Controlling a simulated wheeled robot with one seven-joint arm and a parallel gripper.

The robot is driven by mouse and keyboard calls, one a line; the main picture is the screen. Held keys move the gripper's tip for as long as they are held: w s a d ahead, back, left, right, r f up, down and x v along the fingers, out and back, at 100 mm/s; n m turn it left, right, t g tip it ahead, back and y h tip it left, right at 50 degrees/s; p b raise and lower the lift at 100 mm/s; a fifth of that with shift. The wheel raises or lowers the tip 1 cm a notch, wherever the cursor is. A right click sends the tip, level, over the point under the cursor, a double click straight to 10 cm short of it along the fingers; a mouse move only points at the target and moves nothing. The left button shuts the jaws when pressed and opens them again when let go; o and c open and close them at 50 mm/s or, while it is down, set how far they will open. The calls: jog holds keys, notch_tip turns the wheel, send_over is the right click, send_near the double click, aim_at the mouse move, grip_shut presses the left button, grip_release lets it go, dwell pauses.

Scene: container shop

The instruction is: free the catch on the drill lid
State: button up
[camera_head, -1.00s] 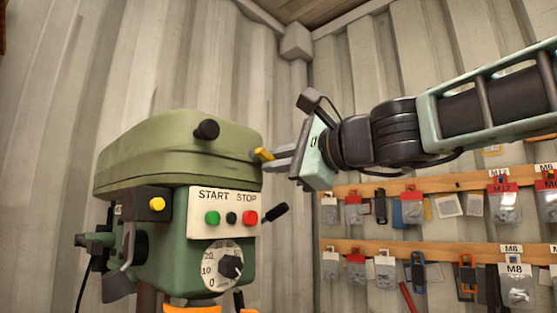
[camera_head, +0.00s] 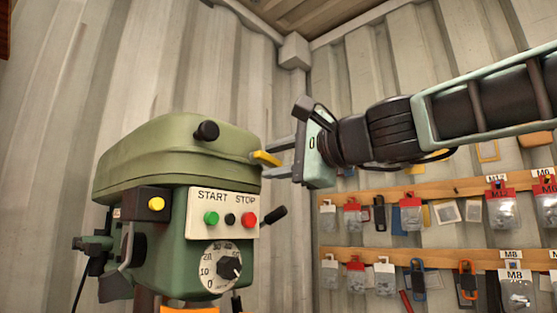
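The green drill head has a domed lid (camera_head: 170,150) with a black knob (camera_head: 206,131) on its front. The lid sits down on the drill body (camera_head: 170,255). The yellow catch (camera_head: 266,159) sticks out at the lid's right edge. My gripper (camera_head: 272,158) comes in from the right with its fingers apart, one above the other. The catch shows between the two fingertips, with a gap visible above and below it. Whether either finger touches the catch or the lid cannot be told.
Below the lid are a START/STOP panel (camera_head: 222,212), a dial (camera_head: 221,267) and a black lever (camera_head: 272,217). Wooden rails (camera_head: 445,190) with hanging bags of parts line the right wall. The space above the lid is clear.

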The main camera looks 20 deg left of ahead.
jog(key=b+v, duration=0.8)
jog(key=v, duration=0.9)
jog(key=shift+d, duration=0.2)
jog(key=shift+s, duration=0.1)
